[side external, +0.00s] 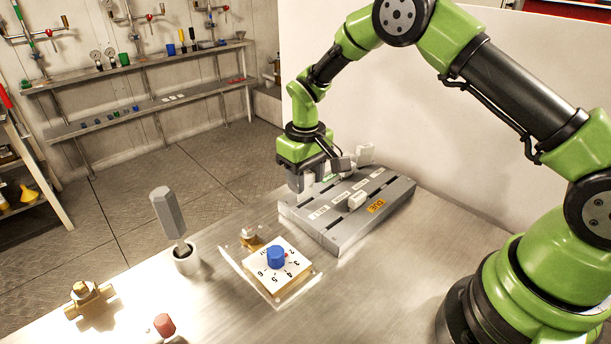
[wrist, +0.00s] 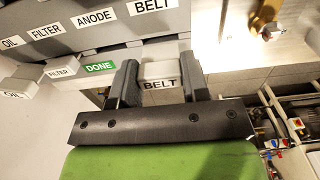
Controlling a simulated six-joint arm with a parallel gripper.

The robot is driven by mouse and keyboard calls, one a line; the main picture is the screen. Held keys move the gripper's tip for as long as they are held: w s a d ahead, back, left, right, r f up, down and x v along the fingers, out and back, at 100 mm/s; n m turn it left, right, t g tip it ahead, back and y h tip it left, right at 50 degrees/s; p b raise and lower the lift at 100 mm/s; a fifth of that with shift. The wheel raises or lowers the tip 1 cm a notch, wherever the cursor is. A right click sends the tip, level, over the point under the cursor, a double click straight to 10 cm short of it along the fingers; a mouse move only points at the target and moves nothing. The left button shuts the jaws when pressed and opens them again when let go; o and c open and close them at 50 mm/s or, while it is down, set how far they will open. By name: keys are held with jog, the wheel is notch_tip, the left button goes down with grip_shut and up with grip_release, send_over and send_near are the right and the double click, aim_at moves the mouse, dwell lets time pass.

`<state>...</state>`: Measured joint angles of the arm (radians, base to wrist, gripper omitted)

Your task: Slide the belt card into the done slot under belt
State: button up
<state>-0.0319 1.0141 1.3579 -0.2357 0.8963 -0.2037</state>
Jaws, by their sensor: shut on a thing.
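The belt card (wrist: 160,72) is a pale block with a black BELT label. In the wrist view it sits between the two dark fingers of my gripper (wrist: 157,82), which is shut on it. My gripper (side external: 308,183) is over the far left part of the grey slotted board (side external: 334,238) in the side view. The board's BELT label (wrist: 153,6) is at the top of the wrist view, above the card. The green DONE label (wrist: 99,66) is just left of the fingers. Whether the card's lower edge is in a slot is hidden.
Other pale cards, FILTER (wrist: 62,71) and OIL (wrist: 15,92), stand left of the DONE label. Another white card (side external: 357,200) stands near the yellow DUE label (side external: 376,206). A blue-knobbed dial box (side external: 276,258) and a holder cup (side external: 186,261) stand in front of the board.

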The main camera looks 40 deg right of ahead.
aim_at(306, 184)
jog(key=shift+f, duration=1.8)
jog(key=o, duration=0.9)
notch_tip(306, 184, up, 10)
jog(key=shift+f, duration=0.1)
